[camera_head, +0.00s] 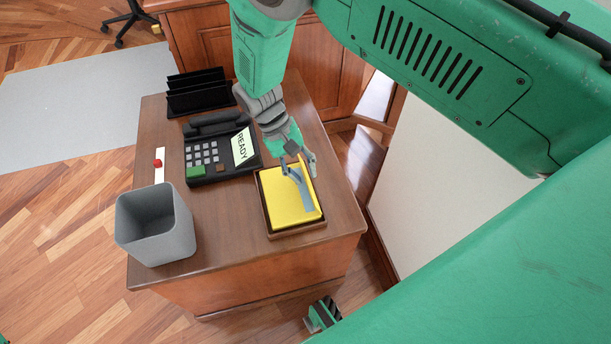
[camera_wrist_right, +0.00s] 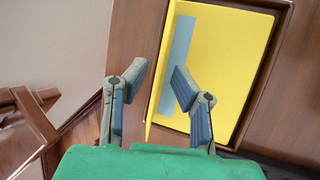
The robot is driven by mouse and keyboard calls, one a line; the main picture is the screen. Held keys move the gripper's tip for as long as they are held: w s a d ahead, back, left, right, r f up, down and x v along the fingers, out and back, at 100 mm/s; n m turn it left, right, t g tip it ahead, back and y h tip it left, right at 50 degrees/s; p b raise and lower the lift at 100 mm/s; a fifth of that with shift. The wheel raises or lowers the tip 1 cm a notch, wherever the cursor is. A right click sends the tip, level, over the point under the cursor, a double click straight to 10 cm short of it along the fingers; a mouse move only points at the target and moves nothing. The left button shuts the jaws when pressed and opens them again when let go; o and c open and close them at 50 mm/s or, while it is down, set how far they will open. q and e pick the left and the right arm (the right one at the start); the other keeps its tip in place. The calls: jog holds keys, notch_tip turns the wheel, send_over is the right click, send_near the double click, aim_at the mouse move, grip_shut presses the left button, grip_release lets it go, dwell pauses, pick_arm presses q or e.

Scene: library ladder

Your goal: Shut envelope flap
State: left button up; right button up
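A yellow envelope (camera_head: 285,200) lies in a shallow brown wooden tray (camera_head: 297,232) on the desk. It also shows in the right wrist view (camera_wrist_right: 230,70). A blue-grey strip (camera_wrist_right: 178,70) runs along one side of it. Beside the strip, the yellow flap (camera_wrist_right: 154,95) stands up and is seen nearly edge-on. My right gripper (camera_head: 299,170) is over the envelope's strip side. In the wrist view its fingers (camera_wrist_right: 160,80) are apart, one on each side of the flap; I cannot tell whether either touches it.
A black desk phone (camera_head: 218,158) with a READY display stands left of the tray. A grey bin (camera_head: 155,225) is at the desk's front left. A black file rack (camera_head: 197,92) is at the back. A white strip with a red piece (camera_head: 158,163) lies near the left edge.

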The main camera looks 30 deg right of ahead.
jog(key=v, duration=1)
